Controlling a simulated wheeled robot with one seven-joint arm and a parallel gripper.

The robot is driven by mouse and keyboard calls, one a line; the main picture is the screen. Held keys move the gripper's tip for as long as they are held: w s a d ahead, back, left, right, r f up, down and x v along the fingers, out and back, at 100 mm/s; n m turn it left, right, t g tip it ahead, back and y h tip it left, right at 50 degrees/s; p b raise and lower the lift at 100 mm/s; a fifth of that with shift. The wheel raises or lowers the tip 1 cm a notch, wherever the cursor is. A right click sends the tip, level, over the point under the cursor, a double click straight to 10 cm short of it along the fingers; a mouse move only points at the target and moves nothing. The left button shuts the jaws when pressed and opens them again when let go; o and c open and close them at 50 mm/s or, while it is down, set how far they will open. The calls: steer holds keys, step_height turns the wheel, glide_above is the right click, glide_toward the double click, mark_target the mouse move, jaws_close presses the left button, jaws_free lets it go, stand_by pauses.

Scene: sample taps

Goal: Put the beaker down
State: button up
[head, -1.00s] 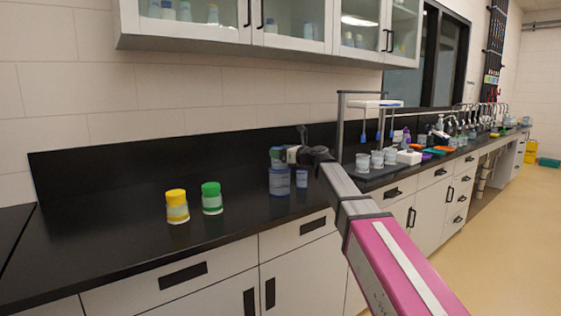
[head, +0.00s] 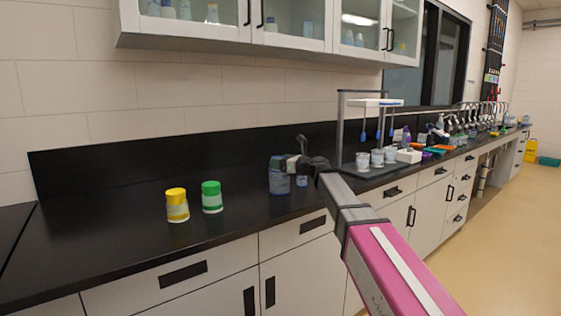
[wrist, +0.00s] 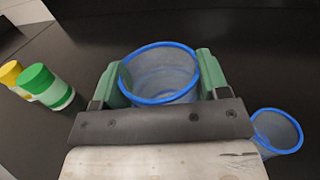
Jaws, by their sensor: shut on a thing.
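The beaker (head: 279,184) is clear bluish with a blue rim. In the wrist view the beaker (wrist: 161,77) is between the two green fingers of my gripper (wrist: 160,80), which is shut on it near the rim. In the head view my gripper (head: 289,165) is over the beaker's top and hides part of it. The beaker looks upright, at or very near the black counter (head: 130,240). I cannot tell whether its base touches.
A smaller blue-rimmed beaker (wrist: 277,131) stands close to the right. A yellow-capped jar (head: 177,206) and a green-capped jar (head: 212,197) stand to the left. A rack (head: 366,125) with cups (head: 377,158) is further right. The front left counter is clear.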

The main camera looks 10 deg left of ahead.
steer(key=o, duration=0.9)
steer(key=shift+r, duration=0.1)
steer(key=shift+s+d+r, duration=0.1)
steer(key=shift+d+r, duration=0.05)
steer(key=shift+r, duration=0.45)
steer(key=v, duration=1.1)
steer(key=shift+d, duration=0.35)
steer(key=shift+f, duration=0.1)
